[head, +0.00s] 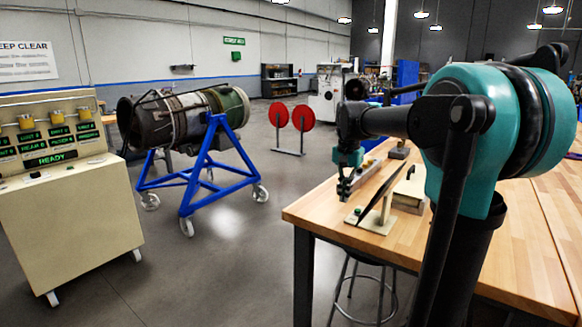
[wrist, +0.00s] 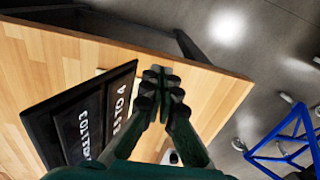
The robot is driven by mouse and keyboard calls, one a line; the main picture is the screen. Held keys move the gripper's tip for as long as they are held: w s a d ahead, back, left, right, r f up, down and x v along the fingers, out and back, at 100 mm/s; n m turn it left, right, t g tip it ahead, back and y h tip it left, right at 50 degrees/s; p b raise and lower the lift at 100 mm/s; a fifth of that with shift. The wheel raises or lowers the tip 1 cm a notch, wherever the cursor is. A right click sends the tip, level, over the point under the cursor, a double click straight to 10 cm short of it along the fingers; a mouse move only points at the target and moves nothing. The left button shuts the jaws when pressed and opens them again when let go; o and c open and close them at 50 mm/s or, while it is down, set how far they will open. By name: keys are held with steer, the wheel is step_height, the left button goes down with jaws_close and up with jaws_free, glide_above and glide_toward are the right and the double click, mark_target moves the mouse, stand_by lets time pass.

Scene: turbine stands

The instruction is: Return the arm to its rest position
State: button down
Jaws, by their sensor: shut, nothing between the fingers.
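My gripper (head: 344,192) hangs pointing down over the near left corner of the wooden workbench (head: 545,235). In the wrist view my gripper (wrist: 158,84) has its dark green fingers together at the tips, with nothing visible between them. My teal and black arm stretches across the right of the head view, out over the bench. A tilted dark panel (head: 380,187) on a pale base stands just right of the gripper. In the wrist view this panel (wrist: 85,115) carries white lettering and lies left of the fingers. I cannot tell the exact gap.
A beige box (head: 409,192) sits on the bench behind the panel. A stool (head: 365,285) stands under the bench edge. A turbine (head: 180,115) on a blue wheeled stand (head: 205,180) and a beige console (head: 70,210) are at left. Open floor lies between stand and bench.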

steer(key=s+d+f+n+t, duration=0.1)
steer(key=s+f+n+t, duration=0.1)
steer(key=s+f, duration=0.9)
steer(key=s+d+f+n+t, duration=0.1)
steer(key=s+f+n, duration=0.3)
steer(key=s+f, duration=0.7)
steer(key=shift+d+f+n+t, duration=0.3)
steer(key=shift+f+t, duration=0.1)
steer(key=shift+f, duration=0.4)
